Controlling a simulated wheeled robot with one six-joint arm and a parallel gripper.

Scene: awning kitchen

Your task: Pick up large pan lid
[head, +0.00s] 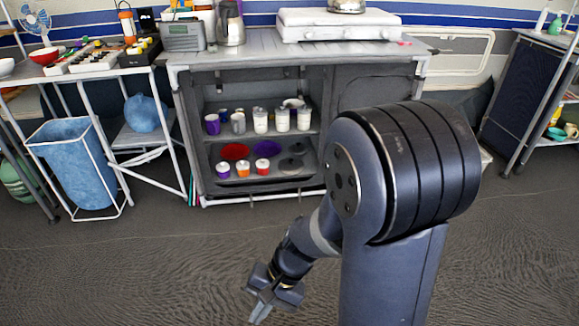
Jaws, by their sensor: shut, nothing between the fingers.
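My gripper (260,313) is low over the dark floor at the bottom centre of the head view, in front of the cabinet and well apart from it. It is shut and empty, pointing downward. A dark round lid-like thing with a knob (290,165) lies on the lower shelf of the open cabinet, at the right. A second, smaller dark round piece (299,148) shows just behind it. They are too small for me to tell surely which is the large pan lid. My arm stands in front of the cabinet's right part.
The cabinet (180,62) holds several cups on its upper shelf. Red and purple plates (235,151) and small jars (243,169) share the lower shelf. A white stove (338,23) is on top. A blue bin (75,165) stands left. The floor before the cabinet is clear.

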